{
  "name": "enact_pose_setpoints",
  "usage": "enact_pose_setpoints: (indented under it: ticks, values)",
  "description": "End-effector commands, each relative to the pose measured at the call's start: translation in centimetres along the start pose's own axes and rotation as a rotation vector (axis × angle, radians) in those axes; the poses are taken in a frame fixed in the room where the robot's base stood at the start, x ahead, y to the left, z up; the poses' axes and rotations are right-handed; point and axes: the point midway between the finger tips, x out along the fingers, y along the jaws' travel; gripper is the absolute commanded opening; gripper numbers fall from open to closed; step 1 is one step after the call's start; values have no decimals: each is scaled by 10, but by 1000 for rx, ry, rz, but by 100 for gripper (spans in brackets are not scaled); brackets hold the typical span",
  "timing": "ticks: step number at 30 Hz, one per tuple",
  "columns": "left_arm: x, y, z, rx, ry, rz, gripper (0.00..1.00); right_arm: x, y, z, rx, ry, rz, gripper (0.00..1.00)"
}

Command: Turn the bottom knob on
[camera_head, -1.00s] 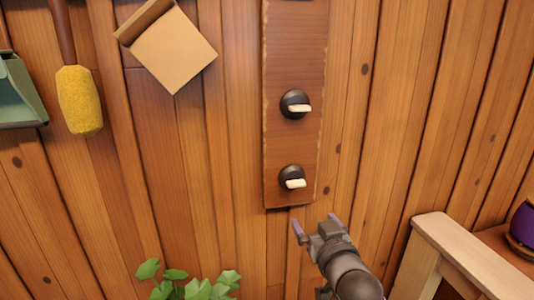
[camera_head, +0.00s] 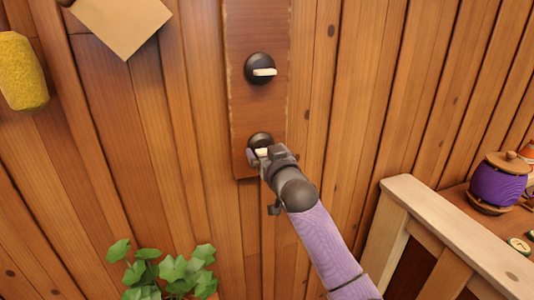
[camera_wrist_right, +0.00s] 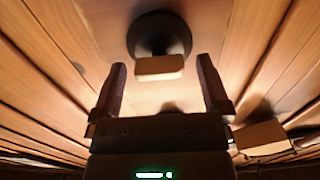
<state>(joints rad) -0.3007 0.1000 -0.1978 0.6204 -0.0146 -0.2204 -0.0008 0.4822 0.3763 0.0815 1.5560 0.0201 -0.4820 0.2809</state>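The bottom knob (camera_head: 260,140) is a black round base with a pale handle, low on a dark wooden board (camera_head: 245,110). My right gripper (camera_head: 270,156) is at this knob and partly covers it. In the right wrist view the fingers of the right gripper (camera_wrist_right: 162,80) are open. The bottom knob (camera_wrist_right: 158,36) shows there with its pale handle between the fingertips, with gaps on both sides. The upper knob (camera_head: 259,69) sits above on the same board, its handle roughly level. My left gripper is not in view.
A tan box-like piece (camera_head: 125,25) and a yellow duster (camera_head: 20,72) hang at the upper left. A green plant (camera_head: 170,272) stands below. A pale wooden frame (camera_head: 450,230) and a purple pot (camera_head: 498,182) are at the right.

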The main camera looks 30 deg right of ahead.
Motion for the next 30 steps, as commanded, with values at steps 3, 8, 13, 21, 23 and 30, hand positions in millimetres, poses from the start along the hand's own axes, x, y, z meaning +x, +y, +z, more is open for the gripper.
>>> enact_pose_setpoints:
  ticks: [3, 8, 13, 21, 23, 30]
  values:
    - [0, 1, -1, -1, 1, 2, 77, 0, 0, 0, 0, 0, 0, 70]
    - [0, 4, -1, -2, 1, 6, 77, 0, 0, 0, 0, 0, 0, 36]
    - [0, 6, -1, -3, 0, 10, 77, 0, 0, 0, 0, 0, 0, 6]
    - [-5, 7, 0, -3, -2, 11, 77, 0, 0, -1, 44, -1, 0, 6]
    - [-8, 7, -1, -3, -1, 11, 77, 0, 0, -2, 71, -1, 0, 6]
    - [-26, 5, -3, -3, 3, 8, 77, 0, 1, -3, 252, -2, 1, 6]
